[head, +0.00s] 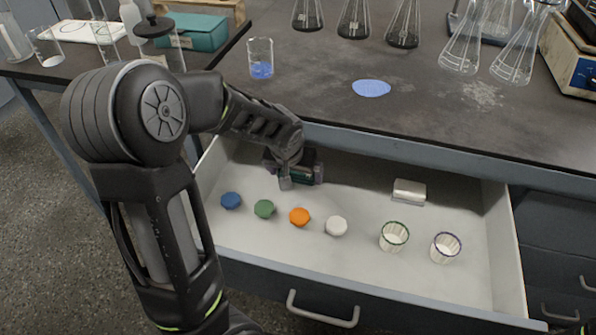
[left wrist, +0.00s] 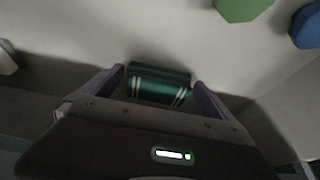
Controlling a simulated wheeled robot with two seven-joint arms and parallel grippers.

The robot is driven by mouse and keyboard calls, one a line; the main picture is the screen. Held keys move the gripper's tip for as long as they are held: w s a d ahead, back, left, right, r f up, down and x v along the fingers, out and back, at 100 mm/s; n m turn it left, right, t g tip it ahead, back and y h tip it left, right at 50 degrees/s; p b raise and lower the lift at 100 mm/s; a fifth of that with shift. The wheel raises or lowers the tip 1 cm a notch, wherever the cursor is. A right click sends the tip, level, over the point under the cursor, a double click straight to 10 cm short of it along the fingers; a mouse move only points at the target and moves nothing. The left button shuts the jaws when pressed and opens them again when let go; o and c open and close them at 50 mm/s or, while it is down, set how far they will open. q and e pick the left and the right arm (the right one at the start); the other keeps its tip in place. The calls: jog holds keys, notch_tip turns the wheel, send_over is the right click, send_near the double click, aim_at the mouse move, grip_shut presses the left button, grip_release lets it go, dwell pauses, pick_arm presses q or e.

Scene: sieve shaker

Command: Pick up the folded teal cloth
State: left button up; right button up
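The folded teal cloth (left wrist: 158,86) has pale stripes and lies in the open drawer, close to its back wall. In the head view only a bit of the teal cloth (head: 302,173) shows; my gripper hides the rest. My left gripper (head: 302,179) is down in the drawer at the cloth. In the left wrist view the fingers of my left gripper (left wrist: 159,77) are apart, one on each side of the cloth, with narrow gaps at the tips. The cloth looks at rest in the drawer. My right gripper is not in view.
The drawer (head: 470,288) also holds blue (head: 231,200), green (head: 264,208), orange (head: 299,216) and white (head: 336,225) pieces, two cups (head: 394,236) (head: 445,247) and a white block (head: 409,191). The bench edge (head: 400,150) overhangs behind; a beaker (head: 260,60) and flasks stand above.

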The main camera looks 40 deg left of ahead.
pick_arm(q)
jog(key=c, duration=1.1)
jog(key=shift+o, duration=0.2)
jog(key=shift+r, duration=0.15)
